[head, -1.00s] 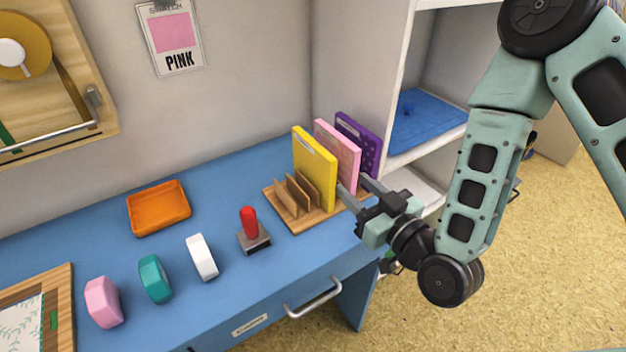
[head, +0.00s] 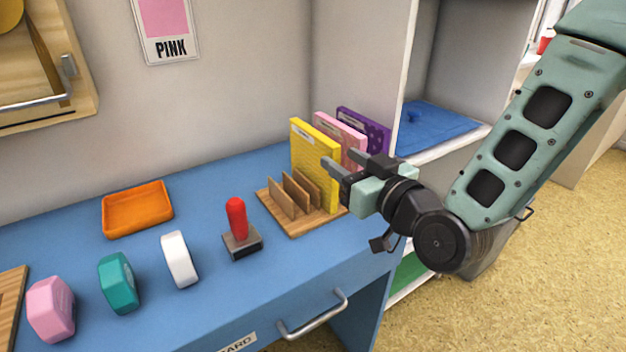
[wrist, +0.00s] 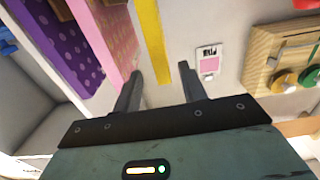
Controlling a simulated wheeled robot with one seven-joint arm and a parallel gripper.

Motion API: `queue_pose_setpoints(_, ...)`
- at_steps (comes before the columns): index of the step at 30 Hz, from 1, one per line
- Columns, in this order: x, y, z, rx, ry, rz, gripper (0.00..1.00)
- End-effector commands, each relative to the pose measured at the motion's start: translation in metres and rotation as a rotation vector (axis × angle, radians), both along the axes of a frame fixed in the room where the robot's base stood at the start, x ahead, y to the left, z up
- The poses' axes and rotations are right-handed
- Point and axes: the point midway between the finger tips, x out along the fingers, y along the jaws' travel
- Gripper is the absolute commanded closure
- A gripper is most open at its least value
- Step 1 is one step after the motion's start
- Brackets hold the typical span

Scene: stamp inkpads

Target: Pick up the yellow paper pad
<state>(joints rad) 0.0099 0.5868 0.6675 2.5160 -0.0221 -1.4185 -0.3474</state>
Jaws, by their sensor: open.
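The yellow paper pad (head: 314,152) stands upright in a wooden slotted rack (head: 287,219) on the blue desk, in front of a pink pad (head: 341,133) and a purple dotted pad (head: 366,127). My gripper (head: 334,165) is open and empty, beside the right part of the yellow pad in the head view, and it hides part of the pink pad. In the wrist view the yellow pad (wrist: 149,38) shows as a narrow strip beyond and between the open fingers (wrist: 160,80). The pink pad (wrist: 107,40) lies to its left there. Whether the fingers touch any pad I cannot tell.
The rack's front slots, between thin wooden dividers (head: 291,193), are empty. A red-handled stamp (head: 238,219), an orange tray (head: 138,209) and white, teal and pink blocks stand left on the desk. A white shelf (head: 440,148) stands close at the right.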

Motion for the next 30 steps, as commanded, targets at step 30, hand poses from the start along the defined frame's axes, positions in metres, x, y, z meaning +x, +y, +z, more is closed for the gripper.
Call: queue_pose_setpoints(30,0.061,0.044,0.011,0.001,0.001,0.0,0.8)
